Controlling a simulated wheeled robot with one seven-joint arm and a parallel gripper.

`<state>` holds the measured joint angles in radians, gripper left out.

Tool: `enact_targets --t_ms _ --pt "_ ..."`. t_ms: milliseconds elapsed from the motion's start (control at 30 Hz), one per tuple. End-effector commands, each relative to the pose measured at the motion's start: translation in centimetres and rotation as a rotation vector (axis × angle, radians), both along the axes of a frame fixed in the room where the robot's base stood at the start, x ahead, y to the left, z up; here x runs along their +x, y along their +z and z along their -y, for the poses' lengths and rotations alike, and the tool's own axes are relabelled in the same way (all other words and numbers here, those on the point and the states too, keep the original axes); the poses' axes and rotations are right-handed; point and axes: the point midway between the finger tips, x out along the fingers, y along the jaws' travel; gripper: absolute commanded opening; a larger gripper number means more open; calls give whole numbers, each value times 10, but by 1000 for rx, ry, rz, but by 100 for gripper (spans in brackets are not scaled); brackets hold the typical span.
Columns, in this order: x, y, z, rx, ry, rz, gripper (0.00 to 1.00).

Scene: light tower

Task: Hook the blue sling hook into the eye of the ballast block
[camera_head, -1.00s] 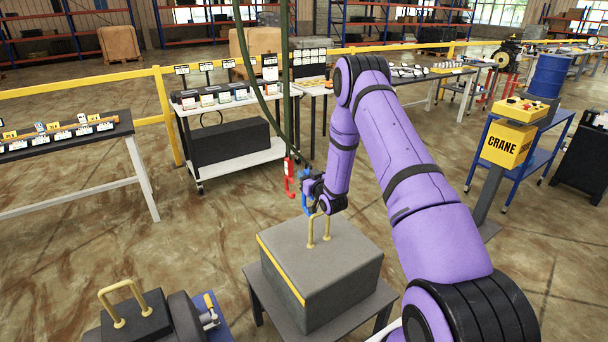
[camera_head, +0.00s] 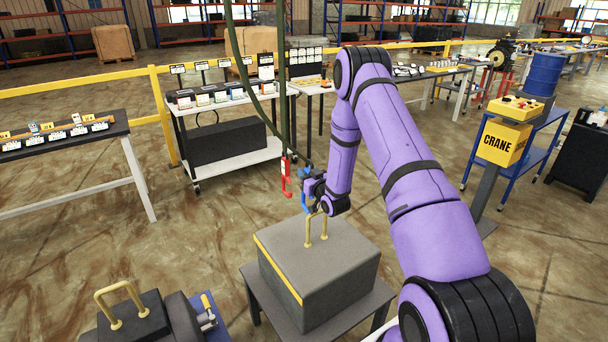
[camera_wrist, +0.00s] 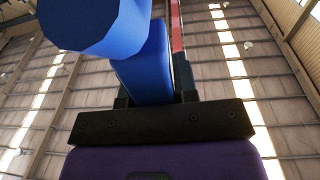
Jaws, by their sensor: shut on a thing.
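The grey ballast block (camera_head: 318,277) sits on a low dark stand, with a yellow stripe along its top edge. Its brass eye (camera_head: 323,230) stands upright on top. My gripper (camera_head: 307,192) is just above and left of the eye, shut on the blue sling hook (camera_head: 304,201). The blue hook fills much of the wrist view (camera_wrist: 147,65), between my gripper's fingers (camera_wrist: 155,100). In the head view the hook's tip is close to the eye's top; I cannot tell whether they touch. The hook does not visibly pass through the eye.
A red hook (camera_head: 286,178) hangs on a green sling (camera_head: 263,95) just left of the blue one. A second brass eye (camera_head: 121,302) on a dark block is at bottom left. The yellow CRANE box (camera_head: 503,142) stands right. Open floor lies left of the block.

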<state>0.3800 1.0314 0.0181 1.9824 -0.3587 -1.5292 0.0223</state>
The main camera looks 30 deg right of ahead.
Motion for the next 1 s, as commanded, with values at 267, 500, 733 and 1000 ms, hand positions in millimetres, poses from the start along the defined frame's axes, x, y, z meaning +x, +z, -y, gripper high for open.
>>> enact_targets --t_ms 267,500,733,1000 --pt "-32 -26 5 6 -13 -75 0" --pt "-39 -22 1 7 -8 -64 0" --pt "-47 -20 0 8 -7 -59 0" --pt "-51 -20 0 8 -6 -57 0"
